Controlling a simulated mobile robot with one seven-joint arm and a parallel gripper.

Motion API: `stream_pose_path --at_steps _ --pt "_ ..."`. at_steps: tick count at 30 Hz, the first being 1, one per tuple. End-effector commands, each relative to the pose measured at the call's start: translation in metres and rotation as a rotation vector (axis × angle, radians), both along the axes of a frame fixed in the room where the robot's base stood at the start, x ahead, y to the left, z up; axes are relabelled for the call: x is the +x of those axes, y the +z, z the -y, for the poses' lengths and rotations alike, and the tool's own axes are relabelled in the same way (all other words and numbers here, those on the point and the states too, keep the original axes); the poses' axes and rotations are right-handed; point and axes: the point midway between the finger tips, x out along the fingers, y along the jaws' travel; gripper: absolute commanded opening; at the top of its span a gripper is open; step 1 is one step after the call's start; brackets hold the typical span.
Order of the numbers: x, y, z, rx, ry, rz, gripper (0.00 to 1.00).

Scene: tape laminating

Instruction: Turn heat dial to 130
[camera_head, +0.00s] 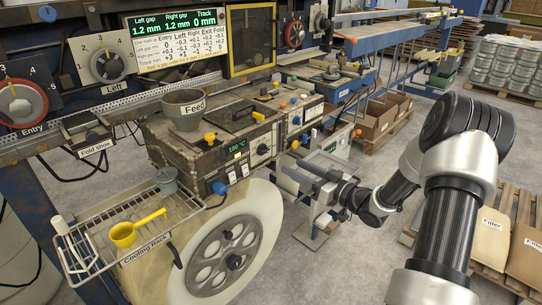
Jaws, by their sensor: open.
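A small green temperature display (236,147) on the worn metal machine box seems to read 190 °C, though the digits are small. Small pale knobs (232,176) sit below it, and a blue knob (219,188) sticks out at the lower left. A white panel just right of the display has a black round dial (262,150). No heat dial label is readable, so I cannot tell which one it is. My gripper (290,177) is open and empty, right of the box front and apart from the knobs. Its fingers point left towards the machine.
A large pale wheel (207,283) stands below the box. A grey feed cup (185,109) sits on top. Cardboard boxes (374,119) stand behind my arm.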

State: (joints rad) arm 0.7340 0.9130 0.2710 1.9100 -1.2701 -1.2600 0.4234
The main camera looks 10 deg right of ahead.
Motion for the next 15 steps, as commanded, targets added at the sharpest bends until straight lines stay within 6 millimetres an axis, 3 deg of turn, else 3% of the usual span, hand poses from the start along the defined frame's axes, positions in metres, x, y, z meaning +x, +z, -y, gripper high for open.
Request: stream_pose_path --at_steps 9,15 --pt "0.057 0.000 -0.042 -0.001 0.002 0.001 0.49" --pt "0.082 0.000 -0.060 -0.002 0.001 0.001 0.49"
